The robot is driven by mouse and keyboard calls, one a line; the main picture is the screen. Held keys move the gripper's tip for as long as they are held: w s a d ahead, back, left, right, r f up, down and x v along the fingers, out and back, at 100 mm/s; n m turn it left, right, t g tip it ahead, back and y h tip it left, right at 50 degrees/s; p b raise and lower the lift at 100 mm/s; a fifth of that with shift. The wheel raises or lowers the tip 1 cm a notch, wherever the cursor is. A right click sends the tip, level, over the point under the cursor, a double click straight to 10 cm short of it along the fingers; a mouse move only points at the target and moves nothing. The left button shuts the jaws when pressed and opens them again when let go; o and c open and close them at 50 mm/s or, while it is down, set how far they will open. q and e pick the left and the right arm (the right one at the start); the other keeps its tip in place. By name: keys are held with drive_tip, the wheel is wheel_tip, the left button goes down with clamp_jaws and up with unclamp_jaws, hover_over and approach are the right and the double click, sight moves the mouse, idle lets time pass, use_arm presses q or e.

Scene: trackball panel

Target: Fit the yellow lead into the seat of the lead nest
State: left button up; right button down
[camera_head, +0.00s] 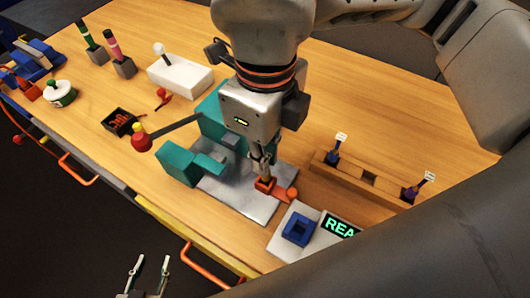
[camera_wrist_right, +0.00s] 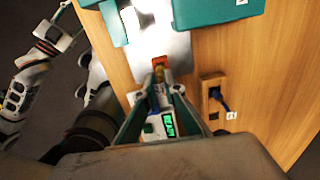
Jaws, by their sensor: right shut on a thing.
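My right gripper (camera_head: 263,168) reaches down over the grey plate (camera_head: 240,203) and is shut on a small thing. Its fingers hide that thing, which I take to be the yellow lead, though I cannot make out its colour. The fingertips, also in the right wrist view (camera_wrist_right: 160,76), are right at a small orange block (camera_head: 265,186), which may be the lead nest. It also shows in the wrist view (camera_wrist_right: 160,62). I cannot tell whether the held thing is in a seat there. My left gripper (camera_head: 147,268) is open and empty, below the table's front edge.
A teal housing (camera_head: 177,163) stands left of the plate. A red-orange knob (camera_head: 292,194) lies beside the orange block. A panel with a blue square socket (camera_head: 298,229) and green-lit display (camera_head: 339,227) is in front. A wooden rack (camera_head: 368,180) with blue pieces stands right.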

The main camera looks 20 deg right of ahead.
drive_tip(key=shift+f, duration=0.2)
drive_tip(key=c, duration=2.1)
unclamp_jaws()
drive_tip(key=shift+c, duration=0.2)
wheel_tip(320, 180, up, 12)
drive_tip(key=p, duration=0.2)
drive_tip(key=shift+r, duration=0.2)
drive_tip(key=shift+w, duration=0.1)
